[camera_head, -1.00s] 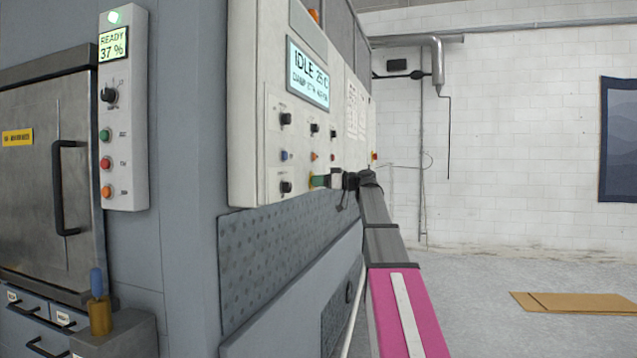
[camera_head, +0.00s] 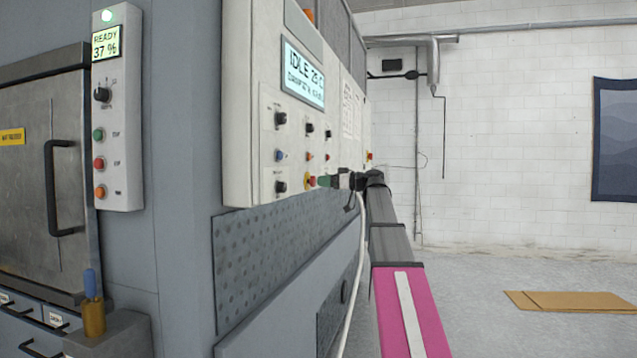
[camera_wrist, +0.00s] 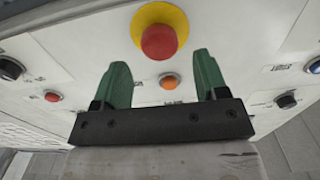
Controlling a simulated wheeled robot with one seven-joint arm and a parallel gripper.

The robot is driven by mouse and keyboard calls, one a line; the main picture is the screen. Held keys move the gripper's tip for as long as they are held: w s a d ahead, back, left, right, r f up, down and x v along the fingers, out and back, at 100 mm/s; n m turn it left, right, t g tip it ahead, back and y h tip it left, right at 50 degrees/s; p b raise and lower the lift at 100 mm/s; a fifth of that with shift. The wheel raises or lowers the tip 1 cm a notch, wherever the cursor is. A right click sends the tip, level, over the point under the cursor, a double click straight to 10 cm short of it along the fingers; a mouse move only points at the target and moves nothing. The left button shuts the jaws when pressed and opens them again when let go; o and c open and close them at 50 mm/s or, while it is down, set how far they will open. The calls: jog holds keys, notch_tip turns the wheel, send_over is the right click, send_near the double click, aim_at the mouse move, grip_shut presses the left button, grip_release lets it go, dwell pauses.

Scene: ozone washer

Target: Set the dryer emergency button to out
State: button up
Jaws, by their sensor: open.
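The emergency button is a red mushroom head (camera_wrist: 159,42) on a round yellow collar (camera_wrist: 146,20) in the wrist view, at top centre. In the head view the emergency button (camera_head: 309,181) shows small on the lower part of the dryer panel (camera_head: 246,140). I cannot tell whether it is in or out. My gripper (camera_wrist: 161,62) has two green fingers spread apart, with nothing between them. In the wrist view the button appears beyond and above the fingertips. In the head view my gripper (camera_head: 324,181) is close to the right of the button.
An orange button (camera_wrist: 169,82) shows between my fingers; a red button (camera_wrist: 53,96) and black knobs (camera_wrist: 10,69) are nearby. A second red-and-yellow control (camera_head: 369,156) sits farther along the machine. Floor at right is open, with flat cardboard (camera_head: 575,301).

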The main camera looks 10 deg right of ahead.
jog(key=v, duration=0.7)
jog(key=shift+d, duration=0.15)
jog(key=shift+s, duration=0.1)
jog(key=s+a+f+m+g+h, duration=0.1)
jog(key=s+a+f+m+h, duration=0.2)
jog(key=f, duration=1)
jog(key=a+f+m+g+h, duration=0.2)
jog(key=a+f, duration=0.2)
jog(key=f, duration=0.9)
jog(key=s+a+f+m+g+h, duration=0.1)
jog(key=s+a+f+m+h, duration=0.2)
jog(key=f, duration=1)
jog(key=s+a+f+m+g+h, duration=0.2)
jog(key=s+f+h, duration=0.1)
jog(key=s+f, duration=0.7)
jog(key=s+a+f+m+g+h, duration=0.2)
jog(key=s+f, duration=0.9)
jog(key=f, duration=0.7)
jog(key=g+h, duration=0.1)
jog(key=h, duration=0.1)
jog(key=shift+f+h, duration=0.3)
jog(key=shift+s+a, duration=0.1)
